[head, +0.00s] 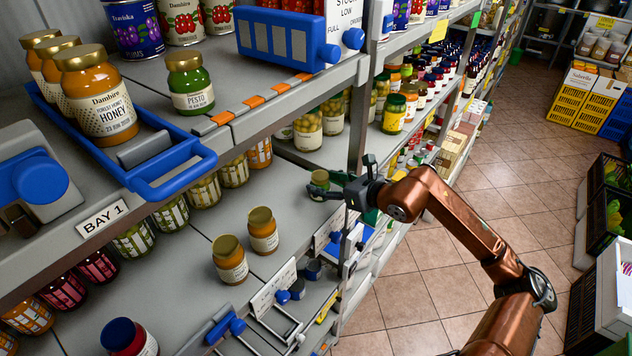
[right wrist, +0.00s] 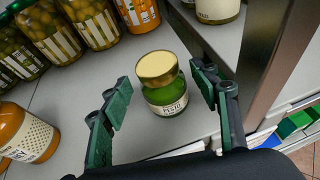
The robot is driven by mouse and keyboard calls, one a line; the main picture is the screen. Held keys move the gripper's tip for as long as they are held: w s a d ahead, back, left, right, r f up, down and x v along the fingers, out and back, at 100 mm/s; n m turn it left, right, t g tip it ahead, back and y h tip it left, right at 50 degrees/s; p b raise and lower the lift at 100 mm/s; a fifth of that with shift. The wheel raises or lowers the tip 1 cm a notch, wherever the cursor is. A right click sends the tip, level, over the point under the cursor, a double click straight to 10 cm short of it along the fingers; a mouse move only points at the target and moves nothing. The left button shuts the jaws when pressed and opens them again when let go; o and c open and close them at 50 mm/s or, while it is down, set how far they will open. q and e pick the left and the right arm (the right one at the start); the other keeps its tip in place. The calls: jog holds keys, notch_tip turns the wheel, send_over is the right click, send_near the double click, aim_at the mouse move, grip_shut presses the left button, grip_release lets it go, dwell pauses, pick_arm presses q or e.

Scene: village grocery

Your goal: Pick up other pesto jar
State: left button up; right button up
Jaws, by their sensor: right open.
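A small pesto jar (head: 320,182) with a gold lid and green contents stands upright on the middle shelf, near its front edge. It also shows in the right wrist view (right wrist: 168,98), with its PESTO label towards the camera. My right gripper (head: 338,177) is open at this jar. In the right wrist view its two dark green-padded fingers lie left and right of the jar, with visible gaps on both sides. Another pesto jar (head: 190,88) stands on the upper shelf, right of the blue tray. My left gripper is not in view.
Honey jars (head: 100,95) stand in the blue tray (head: 165,170). Two orange jars (head: 263,230) stand left of the lower pesto jar. Olive jars (right wrist: 90,20) stand behind it. A grey shelf post (head: 360,100) is close to the gripper. Tiled aisle floor is free at right.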

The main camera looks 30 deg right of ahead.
jog(key=shift+w+a, duration=0.15)
jog(key=shift+w, duration=0.3)
jog(key=shift+p+x, duration=0.55)
jog(key=shift+x, duration=0.35)
jog(key=x, duration=0.1)
jog(key=p+x, duration=0.1)
jog(key=x, duration=0.1)
jog(key=p+x, duration=0.1)
jog(key=shift+w+r, duration=0.3)
jog(key=shift+w+a+f, duration=0.1)
jog(key=shift+w+f, duration=0.15)
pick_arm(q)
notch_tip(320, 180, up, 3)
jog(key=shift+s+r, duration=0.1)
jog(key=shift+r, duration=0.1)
pick_arm(e)
jog(key=shift+s, duration=0.1)
jog(key=shift+c, duration=0.2)
jog(key=c, duration=0.5)
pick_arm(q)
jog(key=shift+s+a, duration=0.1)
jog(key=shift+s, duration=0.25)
pick_arm(e)
grip_shut()
